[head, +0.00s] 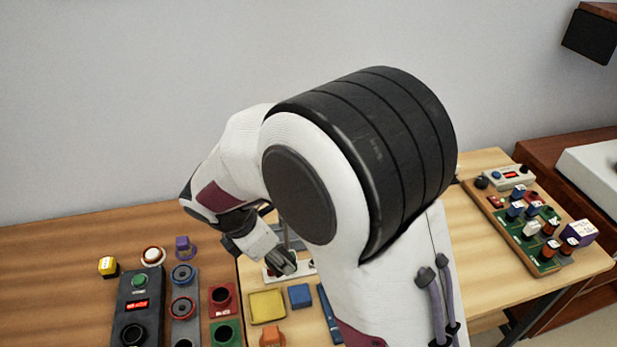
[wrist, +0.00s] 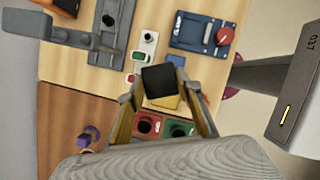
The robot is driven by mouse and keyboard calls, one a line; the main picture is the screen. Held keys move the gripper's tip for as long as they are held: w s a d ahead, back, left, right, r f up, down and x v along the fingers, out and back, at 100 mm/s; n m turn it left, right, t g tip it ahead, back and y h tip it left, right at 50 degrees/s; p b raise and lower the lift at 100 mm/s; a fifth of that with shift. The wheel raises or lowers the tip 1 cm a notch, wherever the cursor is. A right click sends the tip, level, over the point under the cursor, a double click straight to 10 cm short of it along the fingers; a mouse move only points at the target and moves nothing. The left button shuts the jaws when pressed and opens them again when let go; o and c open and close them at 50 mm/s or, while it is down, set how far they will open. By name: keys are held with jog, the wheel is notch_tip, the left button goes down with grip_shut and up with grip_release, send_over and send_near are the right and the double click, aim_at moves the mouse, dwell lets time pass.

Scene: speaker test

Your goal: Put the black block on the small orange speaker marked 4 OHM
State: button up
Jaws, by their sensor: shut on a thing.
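My gripper (wrist: 157,88) is shut on the black block (wrist: 158,79), which sits between its fingertips in the wrist view. The block is held above the table, with a yellow square piece (wrist: 167,102) partly hidden behind it. In the head view my gripper (head: 283,262) is low behind my arm, and I cannot make out the block there. An orange piece (head: 271,337) lies at the bottom edge of the head view. No 4 OHM marking can be read, so I cannot tell whether it is the small orange speaker.
A red box (head: 222,299) and a green box (head: 226,333) with round openings stand left of the yellow square (head: 267,306) and blue square (head: 300,295). A dark control box (head: 136,310) stands farther left. A crowded board (head: 530,225) is at right.

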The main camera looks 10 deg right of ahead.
jog(key=w+a+r+n+t+y, duration=0.1)
jog(key=w+r+n, duration=0.3)
jog(key=w, duration=0.4)
jog(key=w+a+r+n+t+y, duration=0.1)
jog(key=w+r+n, duration=0.3)
jog(key=w, duration=0.4)
jog(key=w+d+f, duration=0.2)
jog(key=w+d, duration=1.1)
jog(key=d, duration=0.3)
jog(key=shift+d+n, duration=0.3)
jog(key=shift+n, duration=0.1)
jog(key=shift+s+f, duration=0.1)
jog(key=shift+f, duration=2.4)
jog(key=shift+f, duration=0.15)
jog(key=shift+f, duration=2.35)
jog(key=shift+f, duration=0.15)
